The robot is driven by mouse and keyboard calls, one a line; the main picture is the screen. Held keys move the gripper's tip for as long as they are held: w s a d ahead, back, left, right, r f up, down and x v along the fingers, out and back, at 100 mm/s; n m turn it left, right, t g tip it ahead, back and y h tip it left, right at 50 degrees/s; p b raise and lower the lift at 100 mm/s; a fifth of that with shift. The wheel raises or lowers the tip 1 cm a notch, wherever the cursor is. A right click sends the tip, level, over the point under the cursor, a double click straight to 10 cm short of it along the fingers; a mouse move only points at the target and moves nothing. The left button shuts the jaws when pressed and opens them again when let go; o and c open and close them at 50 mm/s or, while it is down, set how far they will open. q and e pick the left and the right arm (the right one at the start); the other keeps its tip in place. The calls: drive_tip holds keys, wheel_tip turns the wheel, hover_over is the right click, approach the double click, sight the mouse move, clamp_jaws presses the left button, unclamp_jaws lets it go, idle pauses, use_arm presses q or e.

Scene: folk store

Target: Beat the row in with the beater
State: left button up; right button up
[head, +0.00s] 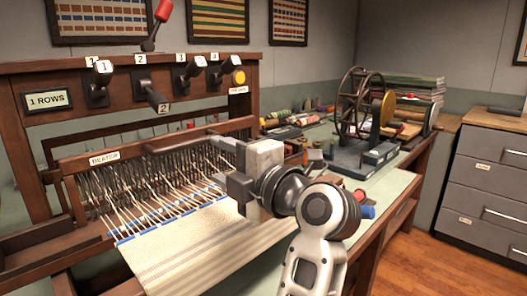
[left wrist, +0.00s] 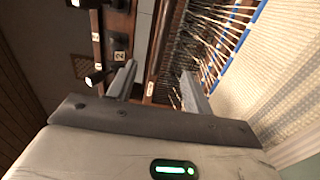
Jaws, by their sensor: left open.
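The beater (head: 150,150) is a dark wooden bar with a "BEATER" label, running across the front of the loom above the warp threads (head: 165,190). The striped cream cloth (head: 190,250) lies in front, with a blue line (head: 180,215) along its edge. My left gripper (head: 228,165) is open at the right end of the beater. In the left wrist view, the bar (left wrist: 165,50) and its label (left wrist: 150,88) appear between the two open fingers (left wrist: 160,88). I cannot tell whether the fingers reach around the bar. My right gripper is not in view.
Above the beater are several numbered levers (head: 96,88), a red-knobbed lever (head: 157,22), a yellow button (head: 239,77) and a "1 ROWS" sign (head: 47,100). A spinning wheel (head: 350,105) and spools stand on the bench behind right. Grey drawers (head: 490,180) stand at right.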

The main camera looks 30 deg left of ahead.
sight(188, 146)
use_arm(q)
drive_tip(key=p+x, duration=0.1)
drive_tip(key=x, duration=0.7)
drive_tip(key=shift+r, duration=0.15)
drive_tip(key=shift+p+x, duration=0.5)
drive_tip(key=shift+x, duration=0.45)
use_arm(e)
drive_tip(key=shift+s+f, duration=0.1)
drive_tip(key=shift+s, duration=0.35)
use_arm(q)
clamp_jaws()
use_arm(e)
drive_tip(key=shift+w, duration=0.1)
